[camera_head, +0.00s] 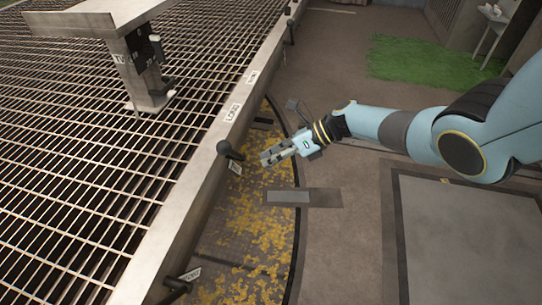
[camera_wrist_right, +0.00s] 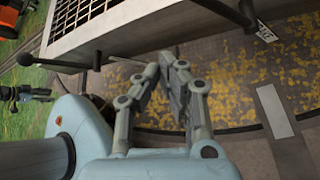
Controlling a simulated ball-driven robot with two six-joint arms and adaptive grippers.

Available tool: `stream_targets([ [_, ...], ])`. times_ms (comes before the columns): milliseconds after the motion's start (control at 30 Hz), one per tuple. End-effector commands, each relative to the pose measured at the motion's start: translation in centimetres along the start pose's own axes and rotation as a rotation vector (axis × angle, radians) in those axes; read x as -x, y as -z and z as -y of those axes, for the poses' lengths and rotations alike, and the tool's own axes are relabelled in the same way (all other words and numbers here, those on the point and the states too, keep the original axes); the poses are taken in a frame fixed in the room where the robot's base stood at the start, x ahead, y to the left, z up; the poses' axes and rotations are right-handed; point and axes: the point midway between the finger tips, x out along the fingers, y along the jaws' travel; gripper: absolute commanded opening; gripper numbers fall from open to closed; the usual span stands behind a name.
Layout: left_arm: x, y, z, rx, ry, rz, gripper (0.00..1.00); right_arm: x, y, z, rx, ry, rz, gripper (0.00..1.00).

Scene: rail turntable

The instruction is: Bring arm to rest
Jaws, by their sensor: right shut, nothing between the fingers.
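My right gripper (camera_head: 270,157) is at the end of the light-blue right arm, which reaches in from the right in the head view. It hangs over the worn yellow edge of the turntable, close to a black-knobbed lever on the metal beam. In the right wrist view the gripper fingers (camera_wrist_right: 170,58) meet at their tips, with nothing between them. My left gripper is in neither view.
A metal grating (camera_head: 80,130) with a beam edge fills the left. A black-knobbed lever (camera_head: 229,151) sticks out near the gripper, with another lever (camera_head: 176,284) lower down. A post (camera_head: 145,75) stands on the grating. Open floor (camera_head: 350,235) lies below my right arm.

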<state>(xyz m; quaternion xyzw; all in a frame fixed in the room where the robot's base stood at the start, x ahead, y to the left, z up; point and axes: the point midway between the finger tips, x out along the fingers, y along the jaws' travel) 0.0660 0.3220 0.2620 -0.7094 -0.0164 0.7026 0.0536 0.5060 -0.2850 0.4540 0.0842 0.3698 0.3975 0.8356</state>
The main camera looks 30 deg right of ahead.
Motion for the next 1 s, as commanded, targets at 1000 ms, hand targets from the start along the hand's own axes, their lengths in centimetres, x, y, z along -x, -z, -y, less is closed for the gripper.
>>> stream_targets([
  [1000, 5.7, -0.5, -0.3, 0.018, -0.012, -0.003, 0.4, 5.1, 30.0, -17.9, 0.253, -0.066, -0.571, 0.0],
])
